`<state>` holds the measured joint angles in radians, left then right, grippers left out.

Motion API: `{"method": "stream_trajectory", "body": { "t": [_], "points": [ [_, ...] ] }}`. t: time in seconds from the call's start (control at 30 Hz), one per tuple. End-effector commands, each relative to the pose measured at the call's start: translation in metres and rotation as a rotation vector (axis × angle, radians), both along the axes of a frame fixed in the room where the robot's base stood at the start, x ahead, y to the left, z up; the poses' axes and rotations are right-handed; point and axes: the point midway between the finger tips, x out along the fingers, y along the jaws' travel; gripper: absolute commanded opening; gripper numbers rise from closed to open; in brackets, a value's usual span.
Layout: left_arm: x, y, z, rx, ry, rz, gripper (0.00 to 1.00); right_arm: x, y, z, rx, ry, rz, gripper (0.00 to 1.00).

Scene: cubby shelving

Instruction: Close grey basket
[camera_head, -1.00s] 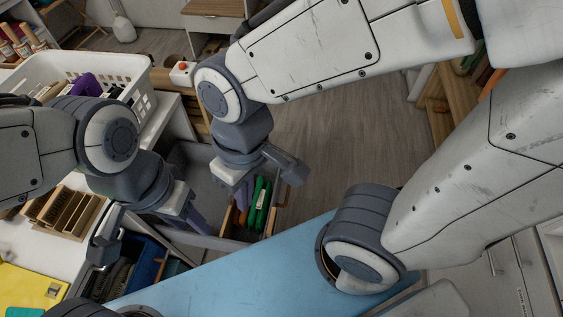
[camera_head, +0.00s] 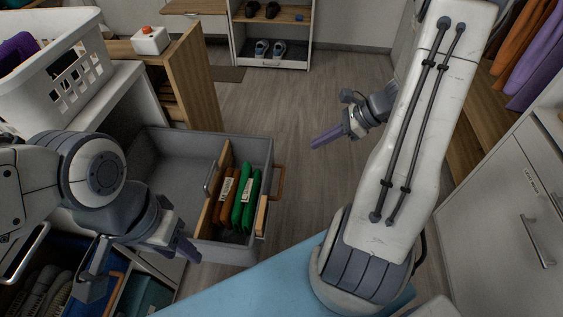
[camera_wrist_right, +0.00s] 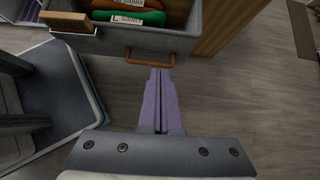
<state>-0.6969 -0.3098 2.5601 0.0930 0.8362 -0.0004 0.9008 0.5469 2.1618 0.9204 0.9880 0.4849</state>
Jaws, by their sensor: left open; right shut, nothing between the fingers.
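The grey basket (camera_head: 185,150) is pulled out from the cubby shelving like a drawer. Folded green and brown clothes with labels stand in its front part behind a wooden divider. Its wooden handle (camera_head: 279,184) is on the end facing the room, and the handle also shows in the right wrist view (camera_wrist_right: 150,60). My right gripper (camera_head: 318,142) is shut and empty, out over the floor to the right of the basket. In the right wrist view its purple fingers (camera_wrist_right: 160,75) point at the handle; contact cannot be told. My left gripper (camera_head: 188,250) is open by the basket's near left side.
A white laundry basket (camera_head: 70,85) stands on the shelving at upper left. A wooden unit (camera_head: 180,75) with a red-button box (camera_head: 150,40) stands behind the grey basket. Below are other bins (camera_head: 145,295). The floor (camera_head: 275,115) to the right is free.

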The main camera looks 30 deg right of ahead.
Motion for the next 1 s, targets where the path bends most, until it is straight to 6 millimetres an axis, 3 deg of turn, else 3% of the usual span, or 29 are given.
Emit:
{"method": "stream_trajectory", "body": {
  "t": [0.17, 0.6, 0.8, 1.0],
  "points": [
    [0.0, 0.0, -0.007, -0.001, -0.001, 0.0, 0.45, 0.004, 0.0, -0.014, 0.013, 0.004, -0.036, 0.0],
    [0.0, 0.0, -0.039, 0.0, 0.0, 0.0, 0.45, 0.038, 0.053, -0.078, 0.012, 0.006, -0.028, 0.0],
    [0.0, 0.0, -0.043, 0.0, 0.0, 0.0, 0.45, 0.055, 0.077, -0.075, 0.009, 0.002, -0.028, 0.0],
    [0.0, 0.0, -0.044, 0.0, 0.0, 0.0, 0.45, 0.061, 0.085, -0.074, 0.009, 0.003, -0.032, 0.0]
  ]
}}
